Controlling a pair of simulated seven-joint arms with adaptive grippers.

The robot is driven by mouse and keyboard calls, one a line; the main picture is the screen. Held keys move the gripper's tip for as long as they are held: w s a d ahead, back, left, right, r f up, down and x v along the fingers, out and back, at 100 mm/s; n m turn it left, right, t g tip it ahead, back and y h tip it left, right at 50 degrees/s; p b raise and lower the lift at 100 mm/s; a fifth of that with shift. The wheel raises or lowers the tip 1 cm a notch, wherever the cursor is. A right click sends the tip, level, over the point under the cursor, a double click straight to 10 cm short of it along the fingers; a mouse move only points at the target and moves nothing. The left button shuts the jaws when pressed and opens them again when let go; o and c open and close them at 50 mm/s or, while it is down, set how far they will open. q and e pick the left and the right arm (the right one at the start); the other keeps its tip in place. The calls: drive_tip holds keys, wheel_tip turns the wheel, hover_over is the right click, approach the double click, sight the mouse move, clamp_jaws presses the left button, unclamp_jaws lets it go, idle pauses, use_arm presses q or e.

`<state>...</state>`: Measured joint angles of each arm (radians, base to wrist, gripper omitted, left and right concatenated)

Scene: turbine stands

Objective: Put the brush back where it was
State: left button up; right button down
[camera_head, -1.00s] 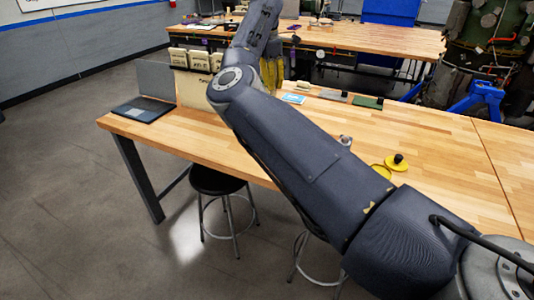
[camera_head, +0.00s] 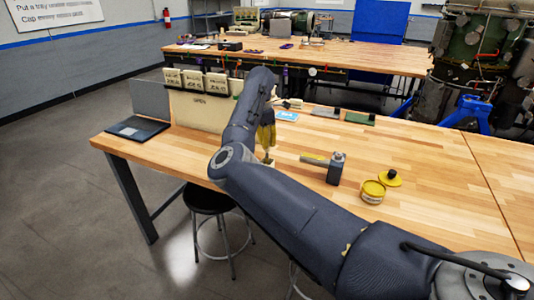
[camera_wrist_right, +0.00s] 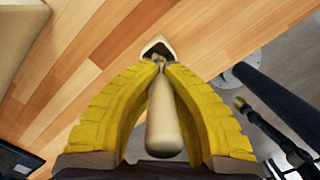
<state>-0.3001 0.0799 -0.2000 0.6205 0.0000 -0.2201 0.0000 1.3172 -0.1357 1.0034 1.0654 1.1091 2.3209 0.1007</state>
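My right gripper (camera_head: 266,138) has yellow fingers and points down just above the table, near its front edge. In the right wrist view the right gripper (camera_wrist_right: 162,68) is closed around the brush (camera_wrist_right: 164,125). The brush's pale, rounded handle points back between the fingers, and its pale head (camera_wrist_right: 157,44) shows beyond the fingertips. In the head view, the arm and fingers hide most of the brush. A small pale part shows below the fingers; I cannot tell whether it touches the table.
On the wooden table (camera_head: 430,170) stand an open yellow tin (camera_head: 373,191), its black-knobbed lid (camera_head: 391,178) and a grey tool with a yellow handle (camera_head: 336,168). A beige bin rack (camera_head: 195,108) and a laptop (camera_head: 138,128) are left. The table's right side is clear.

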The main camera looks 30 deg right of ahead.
sight(267, 152)
drive_tip(key=shift+f, duration=2.2)
drive_tip(key=shift+f, duration=0.15)
drive_tip(key=c, duration=1.6)
unclamp_jaws()
wheel_tip(267, 152, up, 12)
drive_tip(key=a, duration=0.1)
drive_tip(key=shift+w+a, duration=0.15)
drive_tip(key=shift+w, duration=0.1)
